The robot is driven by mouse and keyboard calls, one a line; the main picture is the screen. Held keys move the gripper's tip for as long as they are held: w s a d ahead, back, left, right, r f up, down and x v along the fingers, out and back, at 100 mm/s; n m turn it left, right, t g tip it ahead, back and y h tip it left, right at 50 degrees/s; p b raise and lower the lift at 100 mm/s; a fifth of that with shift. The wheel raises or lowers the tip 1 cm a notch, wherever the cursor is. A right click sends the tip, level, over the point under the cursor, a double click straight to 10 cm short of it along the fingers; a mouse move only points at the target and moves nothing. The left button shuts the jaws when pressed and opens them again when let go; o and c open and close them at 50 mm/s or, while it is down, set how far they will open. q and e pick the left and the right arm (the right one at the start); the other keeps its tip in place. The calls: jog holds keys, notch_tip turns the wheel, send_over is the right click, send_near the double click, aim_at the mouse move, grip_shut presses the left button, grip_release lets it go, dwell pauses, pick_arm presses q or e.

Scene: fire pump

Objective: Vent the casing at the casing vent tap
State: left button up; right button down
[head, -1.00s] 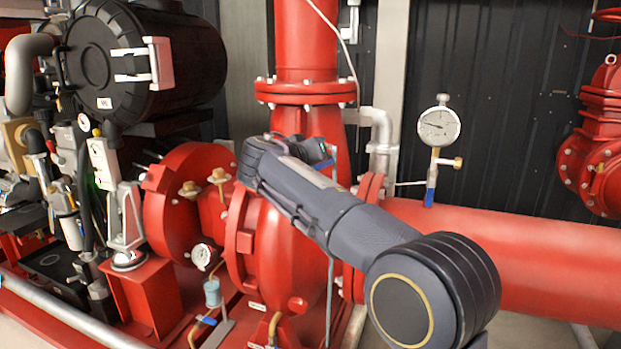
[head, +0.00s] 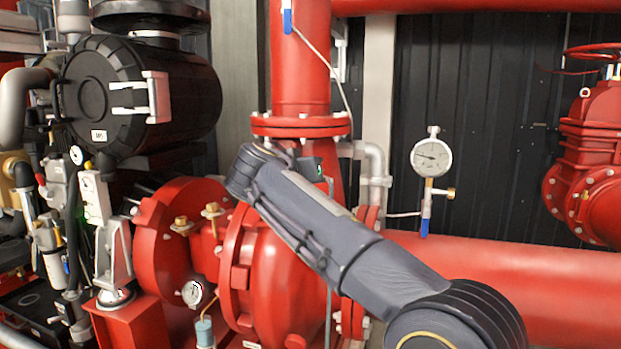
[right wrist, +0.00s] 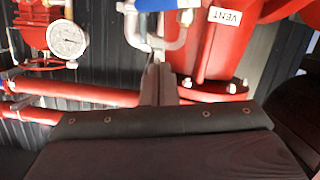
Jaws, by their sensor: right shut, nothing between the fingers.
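The casing vent tap (right wrist: 160,38) shows at the top of the right wrist view, a metal fitting with a blue handle (right wrist: 168,4) cut off by the frame edge. A white VENT label (right wrist: 225,16) is on the red casing beside it. My right gripper (right wrist: 158,66) is shut and empty, its tips close to the tap's metal body; I cannot tell whether they touch. In the head view my right arm reaches over the red pump casing (head: 285,270), and its wrist hides the tap and the fingertips. My left gripper is not in view.
A pressure gauge (head: 431,158) with a blue-handled valve (head: 426,215) stands on the red horizontal pipe (head: 520,285). A flanged red vertical pipe (head: 300,75) rises behind the casing. The black engine drum (head: 150,90) is at the left, a red valve (head: 595,150) at the far right.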

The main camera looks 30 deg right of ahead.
jog(key=v, duration=0.6)
jog(key=shift+s+d, duration=0.1)
jog(key=s+d+f+n+g+y, duration=0.2)
jog(key=s+f+y, duration=0.25)
jog(key=f, duration=0.55)
jog(key=s+d+f+n+g+y, duration=0.1)
jog(key=s+d+f+n+y, duration=0.3)
jog(key=f, duration=0.6)
jog(key=s+a+f+y, duration=0.4)
jog(key=s+a+f, duration=0.35)
jog(key=s, duration=0.35)
jog(key=s+a+f+y, duration=0.3)
jog(key=s+a+f, duration=0.4)
jog(key=s+f, duration=0.3)
notch_tip(320, 180, up, 27)
jog(key=g+p, duration=0.1)
jog(key=p, duration=2.4)
jog(key=shift+s+a+f+p, duration=0.2)
jog(key=shift+s+a+p, duration=0.1)
jog(key=shift+a, duration=0.1)
